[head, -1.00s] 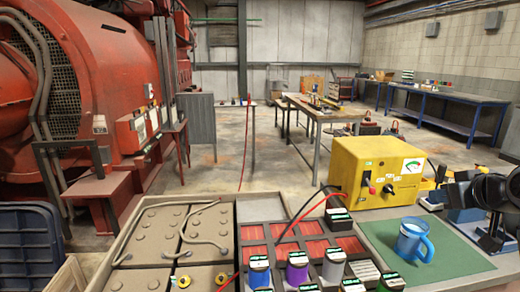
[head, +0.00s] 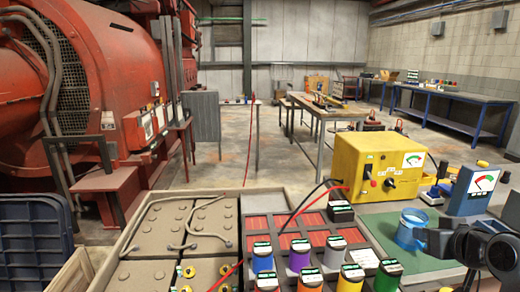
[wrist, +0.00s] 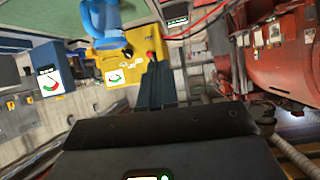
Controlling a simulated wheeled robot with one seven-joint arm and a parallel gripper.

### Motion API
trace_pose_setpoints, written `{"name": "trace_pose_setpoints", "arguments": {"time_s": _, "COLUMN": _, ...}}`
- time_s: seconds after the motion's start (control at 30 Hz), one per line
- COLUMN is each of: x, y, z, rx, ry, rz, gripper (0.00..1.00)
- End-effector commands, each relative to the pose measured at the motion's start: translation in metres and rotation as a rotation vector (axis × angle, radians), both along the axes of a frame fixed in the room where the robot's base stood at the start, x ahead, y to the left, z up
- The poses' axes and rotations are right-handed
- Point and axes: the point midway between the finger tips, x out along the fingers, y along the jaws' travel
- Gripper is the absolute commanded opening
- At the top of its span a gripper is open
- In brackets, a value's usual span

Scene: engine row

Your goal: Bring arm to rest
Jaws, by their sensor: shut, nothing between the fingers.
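My arm's black end (head: 460,243) is at the lower right of the head view, beside the blue mug (head: 408,232) and in front of part of it. The mug stands on the green mat (head: 440,262). In the wrist view, the two dark fingers of my gripper (wrist: 157,72) are together with nothing between them. The fingers point toward the yellow box (wrist: 120,62), and the mug (wrist: 98,20) shows above it. The fingertips are hard to make out in the head view.
The yellow box (head: 372,168) with cables and a blue meter (head: 470,192) stand behind the mat. A tray of batteries (head: 175,232), red blocks and several coloured jars fills the front. A large red engine (head: 90,95) is at left. Open floor lies beyond.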

Motion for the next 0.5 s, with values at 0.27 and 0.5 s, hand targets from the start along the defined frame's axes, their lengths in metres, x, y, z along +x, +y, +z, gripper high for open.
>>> {"name": "trace_pose_setpoints", "arguments": {"time_s": 0.27, "x": -0.058, "y": 0.061, "z": -0.086, "rx": 0.06, "ry": -0.044, "rz": -0.035, "gripper": 0.0}}
{"name": "trace_pose_setpoints", "arguments": {"time_s": 0.5, "x": -0.132, "y": 0.107, "z": -0.143, "rx": 0.085, "ry": -0.085, "rz": -0.071, "gripper": 0.0}}
